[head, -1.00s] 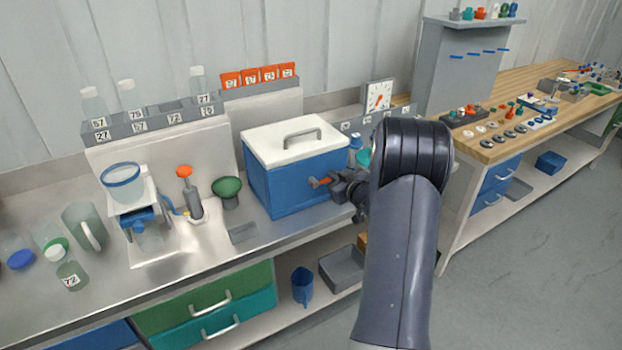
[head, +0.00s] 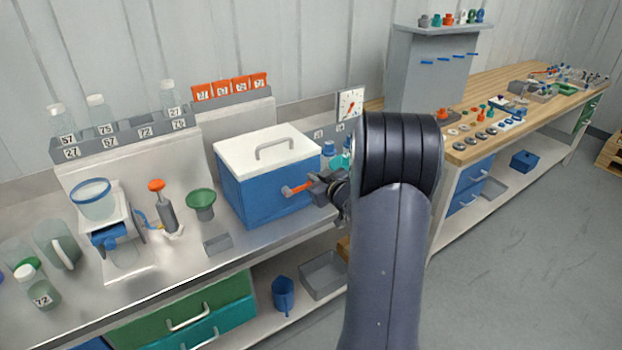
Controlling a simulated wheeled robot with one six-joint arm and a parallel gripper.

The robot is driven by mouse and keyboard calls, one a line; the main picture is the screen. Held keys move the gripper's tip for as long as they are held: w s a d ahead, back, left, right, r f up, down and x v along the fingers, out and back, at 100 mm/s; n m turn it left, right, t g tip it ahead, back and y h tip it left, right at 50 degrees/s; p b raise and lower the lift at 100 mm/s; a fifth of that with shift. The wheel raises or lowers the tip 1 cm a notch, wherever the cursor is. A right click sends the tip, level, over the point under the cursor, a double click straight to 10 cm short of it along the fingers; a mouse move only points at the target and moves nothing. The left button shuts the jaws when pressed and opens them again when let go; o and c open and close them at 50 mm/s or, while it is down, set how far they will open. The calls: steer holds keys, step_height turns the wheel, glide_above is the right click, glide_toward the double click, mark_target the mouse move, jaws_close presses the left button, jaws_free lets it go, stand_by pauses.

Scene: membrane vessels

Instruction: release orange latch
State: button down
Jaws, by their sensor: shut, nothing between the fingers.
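The blue box (head: 262,190) with a white lid (head: 250,153) and grey handle stands on the steel bench. An orange latch (head: 296,190) shows as a short bar across the right part of its front. My gripper (head: 314,187) is at the right end of the orange latch, in front of the box. It is shut with nothing held. The fingertips are small and dark here, so I cannot tell whether they touch the latch. My arm hides the area right of the box.
A green funnel (head: 201,202), an orange-topped pump (head: 164,207) and a filter stand (head: 100,225) stand left of the box. Blue-capped bottles (head: 328,152) and a dial (head: 350,103) are behind my wrist. The bench strip before the box is mostly clear.

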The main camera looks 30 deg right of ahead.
steer(key=v, duration=0.6)
steer(key=shift+d+b, duration=0.25)
steer(key=shift+b, duration=0.05)
steer(key=shift+w+f, duration=0.1)
steer(key=shift+w, duration=0.05)
